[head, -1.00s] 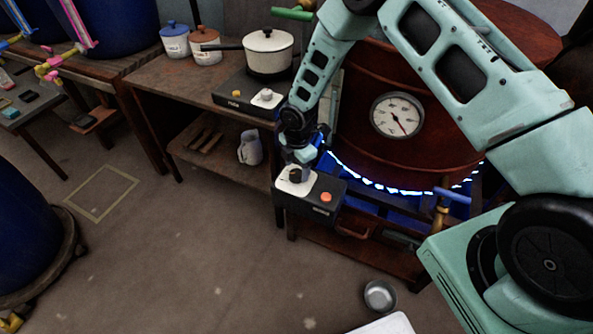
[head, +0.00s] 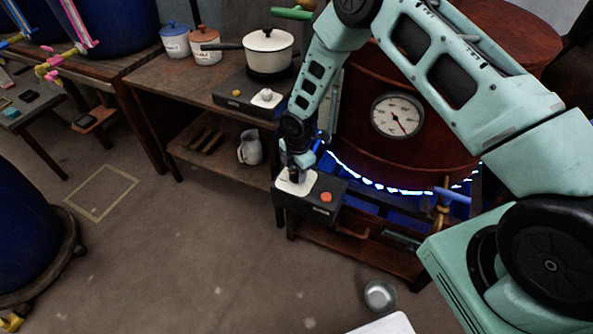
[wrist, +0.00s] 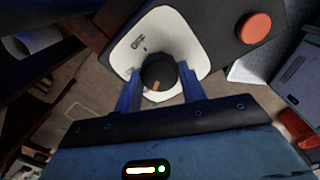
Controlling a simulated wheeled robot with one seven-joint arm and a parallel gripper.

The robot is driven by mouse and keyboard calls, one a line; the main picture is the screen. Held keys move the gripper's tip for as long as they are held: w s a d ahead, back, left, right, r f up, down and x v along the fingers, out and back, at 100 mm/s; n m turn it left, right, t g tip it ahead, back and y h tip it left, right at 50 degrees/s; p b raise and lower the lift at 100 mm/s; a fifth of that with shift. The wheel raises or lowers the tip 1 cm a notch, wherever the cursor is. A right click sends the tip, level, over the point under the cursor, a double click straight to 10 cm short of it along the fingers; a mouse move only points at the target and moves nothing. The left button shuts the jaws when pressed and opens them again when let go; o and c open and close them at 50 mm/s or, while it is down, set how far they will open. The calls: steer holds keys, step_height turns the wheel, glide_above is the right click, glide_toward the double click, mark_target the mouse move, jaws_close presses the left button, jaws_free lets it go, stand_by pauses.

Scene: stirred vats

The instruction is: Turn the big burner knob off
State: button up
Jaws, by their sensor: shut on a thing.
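The big burner knob (wrist: 158,75) is a round black knob with an orange-brown pointer mark, on a white plate (wrist: 128,53) of a dark control box (head: 325,211). The plate bears the printed word OFF to the upper left of the knob in the wrist view. The pointer mark sits on the near side of the knob, away from that word. My gripper (wrist: 162,84) is shut on the knob, with one blue finger on each side. In the head view my gripper (head: 295,175) comes down on the box from above and hides most of the knob.
An orange-red button (wrist: 253,28) is on the same box, beside the plate. Behind it a big brown vat (head: 400,155) with a dial gauge (head: 398,115) stands over blue flames. A small burner with a white pot (head: 268,52) is on the bench. A metal bowl (head: 380,296) lies on the floor.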

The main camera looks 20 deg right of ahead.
steer(key=shift+m, duration=0.4)
steer(key=m+b, duration=0.1)
steer(key=m, duration=0.4)
steer(key=shift+m+b, duration=0.4)
steer(key=m, duration=0.3)
steer(key=shift+m+b, duration=0.3)
steer(key=shift+b, duration=0.1)
steer(key=m, duration=0.3)
steer(key=shift+w+m+h, duration=0.1)
steer(key=shift+m+h, duration=0.2)
steer(key=m+b, duration=0.1)
steer(key=m, duration=0.4)
steer(key=shift+m, duration=2.5)
steer(key=o, duration=1)
